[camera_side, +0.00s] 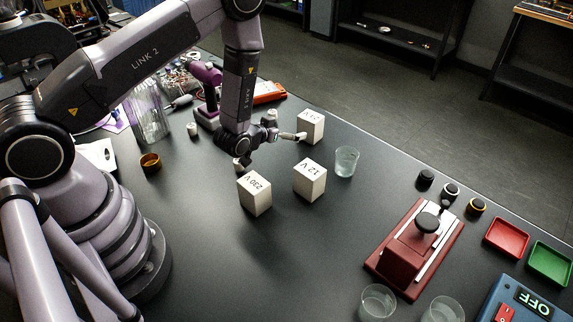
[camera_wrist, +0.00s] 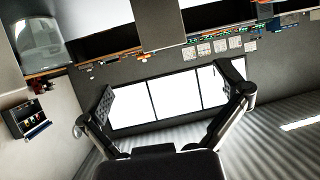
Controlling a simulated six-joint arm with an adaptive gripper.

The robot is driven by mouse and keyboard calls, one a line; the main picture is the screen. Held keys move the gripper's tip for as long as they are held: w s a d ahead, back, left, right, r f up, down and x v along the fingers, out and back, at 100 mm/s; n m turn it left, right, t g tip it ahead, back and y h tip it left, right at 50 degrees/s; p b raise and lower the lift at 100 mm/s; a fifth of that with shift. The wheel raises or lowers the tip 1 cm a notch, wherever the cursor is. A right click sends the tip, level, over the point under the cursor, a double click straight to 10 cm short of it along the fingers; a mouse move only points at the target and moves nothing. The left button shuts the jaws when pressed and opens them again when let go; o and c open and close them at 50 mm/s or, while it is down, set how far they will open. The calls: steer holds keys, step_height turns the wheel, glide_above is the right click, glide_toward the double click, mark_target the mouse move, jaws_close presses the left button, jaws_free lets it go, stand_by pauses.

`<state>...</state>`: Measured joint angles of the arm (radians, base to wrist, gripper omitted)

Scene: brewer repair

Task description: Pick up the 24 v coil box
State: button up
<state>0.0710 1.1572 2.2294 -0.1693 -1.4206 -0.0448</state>
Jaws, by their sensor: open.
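The 24 V coil box (camera_side: 311,130) is a pale block standing on the dark table, the farthest of three similar boxes; its top label is small and turned in the side view. My gripper (camera_side: 270,150) is open and empty, low over the table, left of this box. One finger reaches close to the box's left side; I cannot tell whether it touches. In the wrist view my open gripper (camera_wrist: 172,92) has nothing between its fingers. A plain grey box face (camera_wrist: 158,22) shows at the top there, its label not visible.
The 12 V box (camera_side: 309,182) and 230 V box (camera_side: 254,195) stand nearer the side camera. A clear glass (camera_side: 346,162) stands right of the 24 V box. A purple device (camera_side: 207,80) is behind my gripper. A red fixture (camera_side: 415,248) stands at right. The front-middle table is clear.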

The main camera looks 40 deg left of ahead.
mark_target(306, 121)
steer(key=x, duration=0.6)
steer(key=shift+w+a+f, duration=0.1)
steer(key=shift+w+f, duration=0.05)
steer(key=shift+w, duration=0.2)
steer(key=shift+a+x, duration=0.2)
steer(key=shift+x, duration=2.4)
steer(key=c, duration=1.3)
steer(key=shift+r, duration=0.2)
